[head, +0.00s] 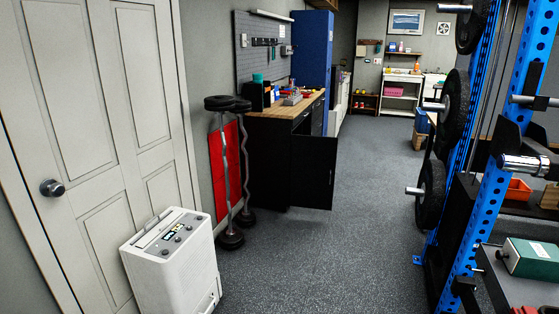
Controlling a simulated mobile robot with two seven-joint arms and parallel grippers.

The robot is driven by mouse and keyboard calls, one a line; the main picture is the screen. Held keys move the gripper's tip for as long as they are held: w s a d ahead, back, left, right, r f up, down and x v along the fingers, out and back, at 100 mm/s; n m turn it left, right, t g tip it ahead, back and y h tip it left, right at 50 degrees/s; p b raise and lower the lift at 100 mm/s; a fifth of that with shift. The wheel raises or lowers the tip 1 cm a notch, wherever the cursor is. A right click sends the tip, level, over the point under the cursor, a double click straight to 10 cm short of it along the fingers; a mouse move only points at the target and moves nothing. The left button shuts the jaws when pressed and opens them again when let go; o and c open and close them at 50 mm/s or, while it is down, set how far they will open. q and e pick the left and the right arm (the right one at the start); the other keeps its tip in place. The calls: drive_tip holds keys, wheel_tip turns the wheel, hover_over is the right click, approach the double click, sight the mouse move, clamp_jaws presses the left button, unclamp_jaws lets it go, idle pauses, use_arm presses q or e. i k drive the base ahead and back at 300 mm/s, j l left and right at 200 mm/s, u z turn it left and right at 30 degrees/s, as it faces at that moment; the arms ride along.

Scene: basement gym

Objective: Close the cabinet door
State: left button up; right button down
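A black cabinet (266,165) with a wooden worktop stands against the left wall, in the middle distance of the head view. Its black door (313,172) stands open and sticks out to the right into the walkway. A small handle shows near the door's right edge. The inside of the cabinet is dark and mostly hidden. Neither of my grippers shows in the head view.
A white dehumidifier-like unit (172,262) stands at the near left by a white door (95,140). Curved bars with black ends (228,165) lean before the cabinet. A blue rack (489,180) with weight plates stands at right. The grey floor (345,240) between is clear.

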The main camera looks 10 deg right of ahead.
sight(313, 158)
drive_tip(key=i+z, duration=0.5)
drive_tip(key=i, duration=1.05)
drive_tip(key=i+l, duration=0.1)
drive_tip(key=i, duration=0.3)
drive_tip(key=i+l+u, duration=0.15)
drive_tip(key=i, duration=0.25)
drive_tip(key=i+l, duration=0.1)
drive_tip(key=i, duration=0.95)
